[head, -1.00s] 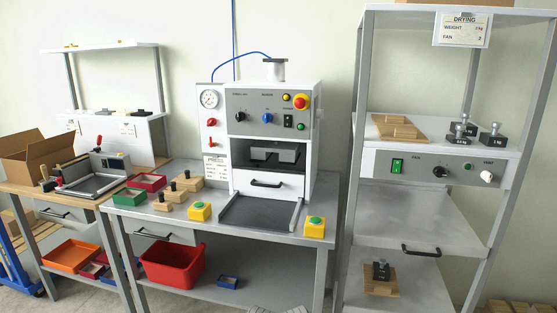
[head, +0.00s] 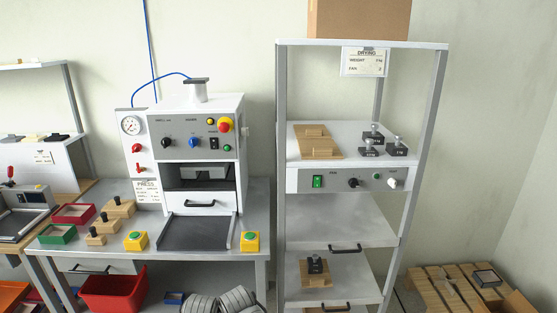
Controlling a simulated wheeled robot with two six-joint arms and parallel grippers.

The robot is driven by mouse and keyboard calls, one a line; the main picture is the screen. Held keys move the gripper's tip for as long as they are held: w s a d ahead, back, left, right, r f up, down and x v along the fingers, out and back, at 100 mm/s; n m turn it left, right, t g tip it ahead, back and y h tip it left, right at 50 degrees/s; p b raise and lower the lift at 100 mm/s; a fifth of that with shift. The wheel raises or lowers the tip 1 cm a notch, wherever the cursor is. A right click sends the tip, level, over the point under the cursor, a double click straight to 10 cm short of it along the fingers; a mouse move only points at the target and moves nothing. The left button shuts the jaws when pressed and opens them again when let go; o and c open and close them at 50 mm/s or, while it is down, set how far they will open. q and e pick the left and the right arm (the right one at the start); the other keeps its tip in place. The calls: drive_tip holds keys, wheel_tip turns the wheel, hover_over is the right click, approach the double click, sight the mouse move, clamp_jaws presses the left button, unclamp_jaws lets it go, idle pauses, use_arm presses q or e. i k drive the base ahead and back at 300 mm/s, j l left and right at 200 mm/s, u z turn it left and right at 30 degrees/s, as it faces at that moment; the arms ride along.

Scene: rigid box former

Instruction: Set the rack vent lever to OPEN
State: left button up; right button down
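The rack (head: 281,120) stands right of the press, with a grey control panel (head: 335,182) on the front of its upper shelf. At the panel's right end is the small white vent lever (head: 392,183), under a short label. Its exact setting is too small to read. Left of it on the panel are a small green lamp (head: 376,176), a black fan knob (head: 353,183) and a green switch (head: 318,181). Neither of my grippers is in the head view.
Weights (head: 397,147) and a wooden board (head: 318,143) are on the rack's upper shelf. Lower shelves with black handles (head: 345,247) sit below the panel. The press (head: 203,115) stands on the bench at left. A wooden pallet (head: 450,290) lies on the floor at right.

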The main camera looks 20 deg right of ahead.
sight(392, 182)
drive_tip(key=z, duration=1.35)
